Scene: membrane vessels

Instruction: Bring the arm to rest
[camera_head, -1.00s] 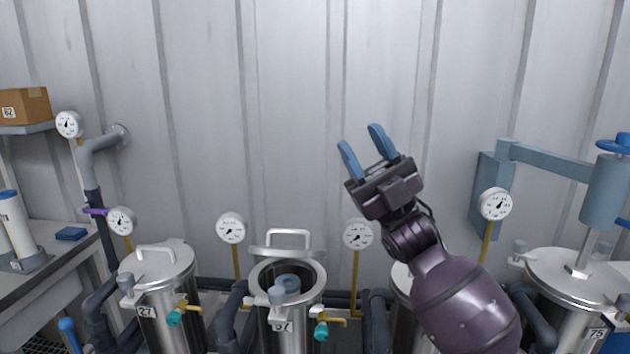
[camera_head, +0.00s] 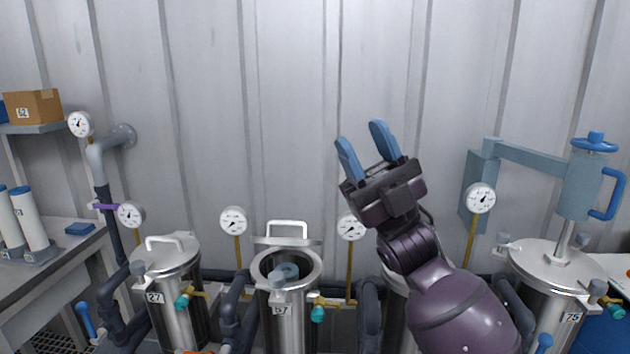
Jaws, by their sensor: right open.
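My right gripper (camera_head: 367,148) is raised in front of the ribbed wall, right of the middle of the head view. Its two blue fingers point up and stand apart, with nothing between them. My right arm (camera_head: 455,310) comes up from the lower right and hides most of a vessel behind it. My left gripper is not in view.
Vessel 57 (camera_head: 289,318) has its lid raised and a blue-grey ring inside. Vessel 27 (camera_head: 173,292) and vessel 75 (camera_head: 545,292) have lids on. A blue lifting arm (camera_head: 540,161) stands over vessel 75. A bench (camera_head: 62,250) with white cylinders is at left.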

